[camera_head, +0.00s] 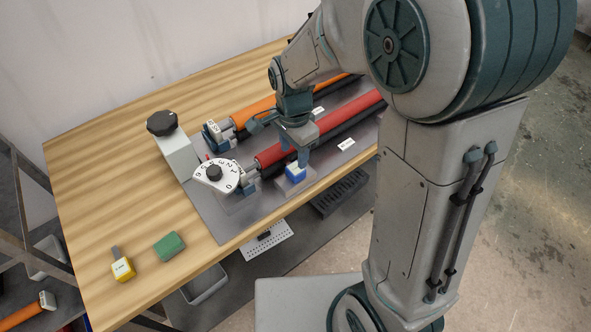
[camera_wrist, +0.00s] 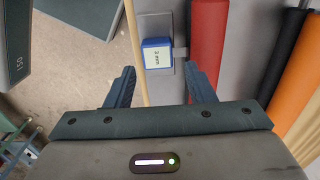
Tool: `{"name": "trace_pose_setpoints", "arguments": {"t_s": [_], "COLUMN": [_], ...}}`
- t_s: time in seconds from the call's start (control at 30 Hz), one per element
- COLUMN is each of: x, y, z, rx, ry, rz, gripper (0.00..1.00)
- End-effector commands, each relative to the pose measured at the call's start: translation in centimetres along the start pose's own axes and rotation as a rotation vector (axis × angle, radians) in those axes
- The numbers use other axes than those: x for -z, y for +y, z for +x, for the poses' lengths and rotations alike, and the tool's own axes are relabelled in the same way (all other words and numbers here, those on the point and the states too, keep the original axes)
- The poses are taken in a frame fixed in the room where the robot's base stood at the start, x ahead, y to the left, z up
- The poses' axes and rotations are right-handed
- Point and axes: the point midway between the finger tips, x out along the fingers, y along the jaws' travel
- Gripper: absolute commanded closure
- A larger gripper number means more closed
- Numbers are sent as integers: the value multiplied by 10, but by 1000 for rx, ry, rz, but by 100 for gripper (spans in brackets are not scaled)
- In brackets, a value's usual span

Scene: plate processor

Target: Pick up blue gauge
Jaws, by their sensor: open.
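The blue gauge (camera_head: 295,173) is a small block with a white labelled face. It sits on the grey plate near the front edge of the table, beside the red roller. In the wrist view the blue gauge (camera_wrist: 157,54) lies ahead of the fingertips, with its label facing the camera. My gripper (camera_wrist: 160,78) is open and empty, its two fingers spread wider than the gauge. In the head view my gripper (camera_head: 284,144) is close above the gauge, and one finger partly hides the area around it.
The red roller (camera_head: 325,123) runs close beside the gauge, with an orange roller (camera_head: 258,108) behind it. A white dial (camera_head: 217,175) stands to the left. A yellow gauge (camera_head: 122,269) and a green block (camera_head: 169,245) lie on the bare wooden table (camera_head: 110,190).

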Motion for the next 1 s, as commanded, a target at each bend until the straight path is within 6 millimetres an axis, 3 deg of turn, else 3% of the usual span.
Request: {"name": "trace_pose_setpoints", "arguments": {"t_s": [0.17,0.5,0.8,0.83,0.93,1.0], "x": [0,2,2,2,2,2], "y": [1,4,4,4,4,4], "z": [11,54,59,59,59,59], "rx": [-3,-2,1,1,1,1], "ry": [-1,0,1,1,1,1], "rz": [0,-1,-1,-1,-1,-1], "gripper": [51,51,51,54,82,86]}}
